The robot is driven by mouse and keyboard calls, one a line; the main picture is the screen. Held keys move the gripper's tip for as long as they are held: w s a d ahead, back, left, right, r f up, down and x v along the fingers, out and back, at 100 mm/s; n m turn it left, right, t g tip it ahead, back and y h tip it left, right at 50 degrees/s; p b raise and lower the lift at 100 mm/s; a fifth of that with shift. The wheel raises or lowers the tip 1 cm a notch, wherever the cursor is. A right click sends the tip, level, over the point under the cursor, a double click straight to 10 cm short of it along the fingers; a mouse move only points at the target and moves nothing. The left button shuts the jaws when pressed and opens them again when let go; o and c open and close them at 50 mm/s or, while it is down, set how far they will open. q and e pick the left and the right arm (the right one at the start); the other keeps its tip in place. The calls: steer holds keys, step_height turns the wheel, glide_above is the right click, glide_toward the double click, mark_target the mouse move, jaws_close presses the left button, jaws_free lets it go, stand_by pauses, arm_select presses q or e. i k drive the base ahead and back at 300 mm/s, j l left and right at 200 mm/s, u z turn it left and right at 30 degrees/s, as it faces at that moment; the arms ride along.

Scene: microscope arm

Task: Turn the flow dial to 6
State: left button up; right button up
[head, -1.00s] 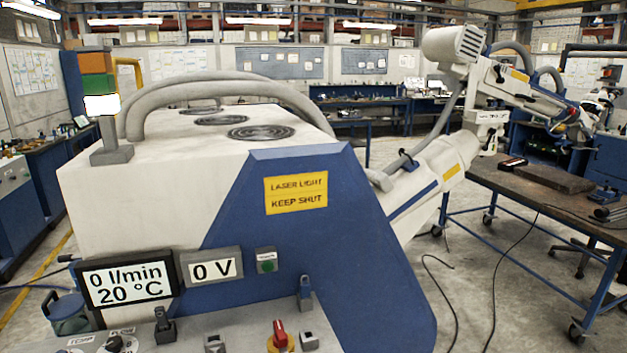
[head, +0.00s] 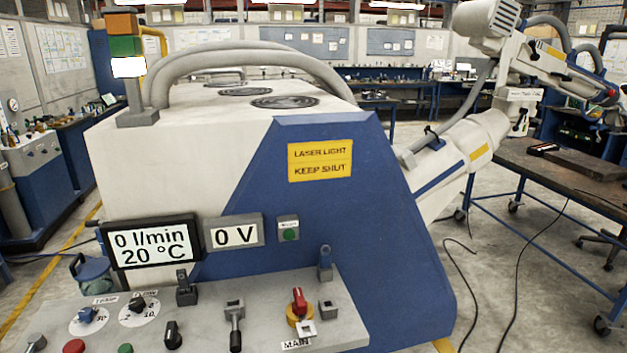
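The flow dial (head: 137,304) is a black knob on a white round scale on the sloping control panel, at the lower left of the head view. Its scale numbers are too small to read surely. The temp dial (head: 87,314), with a blue knob, sits just left of it. The display (head: 152,244) above the panel reads 0 l/min and 20 °C. Neither of my grippers is in view.
The grey panel (head: 262,291) also bears a red main switch (head: 298,302) on yellow, black levers and push buttons. A second display (head: 234,233) reads 0 V beside a green button (head: 289,234). A workbench (head: 560,170) stands at the right. Cables lie on the floor.

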mark_target(137, 304)
steer(key=u, duration=1.25)
